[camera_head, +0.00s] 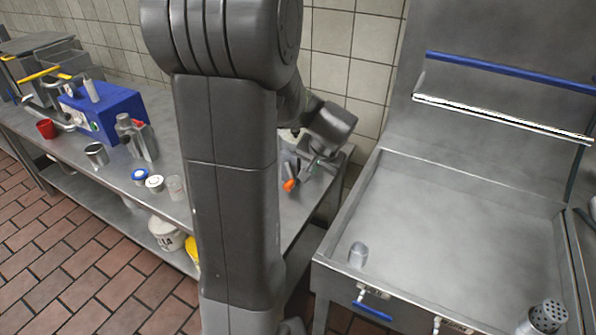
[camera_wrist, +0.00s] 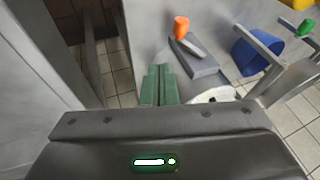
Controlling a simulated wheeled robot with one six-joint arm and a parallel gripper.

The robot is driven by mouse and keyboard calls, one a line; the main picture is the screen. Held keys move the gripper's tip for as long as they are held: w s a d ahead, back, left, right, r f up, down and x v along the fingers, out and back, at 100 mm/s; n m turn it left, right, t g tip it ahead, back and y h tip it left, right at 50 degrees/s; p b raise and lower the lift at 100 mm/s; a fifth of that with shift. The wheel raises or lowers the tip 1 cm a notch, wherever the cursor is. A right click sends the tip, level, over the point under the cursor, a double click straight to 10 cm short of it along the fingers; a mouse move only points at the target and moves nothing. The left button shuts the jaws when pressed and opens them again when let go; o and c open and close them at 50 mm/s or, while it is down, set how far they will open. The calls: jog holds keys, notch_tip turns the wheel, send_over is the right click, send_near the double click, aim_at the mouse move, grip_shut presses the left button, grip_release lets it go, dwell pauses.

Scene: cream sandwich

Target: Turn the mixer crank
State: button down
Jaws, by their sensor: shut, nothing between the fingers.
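A grey crank arm with an orange knob (camera_wrist: 181,27) shows in the wrist view, ahead of my gripper and slightly to the right. In the head view the orange knob (camera_head: 290,185) is at the right end of the steel bench, close to my gripper (camera_head: 316,166). My gripper's green fingers (camera_wrist: 160,84) are pressed together and empty. They appear apart from the knob. My arm hides much of the mixer in the head view.
A blue drum-like part (camera_wrist: 258,50) and a green knob (camera_wrist: 307,25) lie to the right in the wrist view. The bench also bears a blue machine (camera_head: 105,110), a red cup (camera_head: 46,128) and several containers. A steel basin unit (camera_head: 440,215) stands right.

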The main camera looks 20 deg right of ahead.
send_near(292, 187)
jog(key=d+f, duration=0.1)
jog(key=f, duration=0.1)
jog(key=d+f, duration=0.1)
jog(key=shift+w+d+f, duration=0.15)
jog(key=shift+d+f, duration=0.2)
jog(key=shift+d, duration=0.05)
jog(key=shift+w+a+f, duration=0.45)
jog(key=shift+w+a, duration=0.35)
jog(key=shift+w, duration=0.05)
jog(key=shift+w+a+f, duration=0.35)
jog(key=shift+w, duration=0.05)
jog(key=shift+f+b, duration=0.25)
jog(key=shift+b, duration=0.45)
jog(key=shift+t+b, duration=0.3)
jog(key=shift+b, duration=0.6)
jog(key=shift+f+y+b, duration=0.2)
jog(key=shift+y+b, duration=0.1)
jog(key=shift+b, duration=0.7)
